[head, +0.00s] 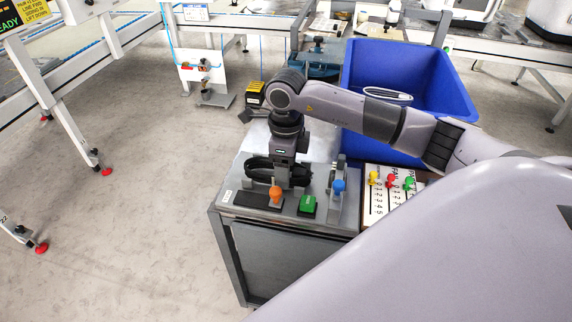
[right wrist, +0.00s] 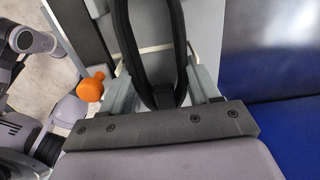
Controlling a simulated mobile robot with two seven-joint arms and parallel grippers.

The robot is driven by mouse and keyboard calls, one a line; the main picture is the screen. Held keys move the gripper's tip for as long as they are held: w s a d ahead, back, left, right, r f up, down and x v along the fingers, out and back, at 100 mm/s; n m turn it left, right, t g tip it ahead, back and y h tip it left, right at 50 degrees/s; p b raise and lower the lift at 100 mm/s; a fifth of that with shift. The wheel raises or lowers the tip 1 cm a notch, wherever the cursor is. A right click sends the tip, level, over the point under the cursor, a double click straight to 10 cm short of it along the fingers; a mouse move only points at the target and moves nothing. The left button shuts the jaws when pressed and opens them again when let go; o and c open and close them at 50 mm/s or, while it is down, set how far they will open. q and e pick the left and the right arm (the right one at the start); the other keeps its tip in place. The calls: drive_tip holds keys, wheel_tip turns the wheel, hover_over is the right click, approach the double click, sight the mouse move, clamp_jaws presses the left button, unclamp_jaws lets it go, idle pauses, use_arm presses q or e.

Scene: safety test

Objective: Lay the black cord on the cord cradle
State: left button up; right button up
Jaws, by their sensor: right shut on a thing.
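The black cord (head: 257,168) is a thick coiled loop at the left back of the grey bench top. In the right wrist view the cord (right wrist: 178,40) runs as a loop up from between the fingers. My right gripper (head: 287,184) points down over the bench, shut on the cord (right wrist: 163,97). In the head view the gripper hides part of the cord and what is under it. I cannot clearly make out the cord cradle; the gripper may hide it. My left gripper is not in view.
A blue knob (head: 338,187) is to the right. A board with coloured pegs (head: 391,190) and a large blue bin (head: 432,90) lie further right.

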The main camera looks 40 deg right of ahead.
drive_tip(key=shift+f, duration=0.1)
drive_tip(key=o, duration=1.3)
drive_tip(key=shift+o, duration=0.2)
wheel_tip(320, 180, up, 7)
drive_tip(key=shift+r, duration=0.1)
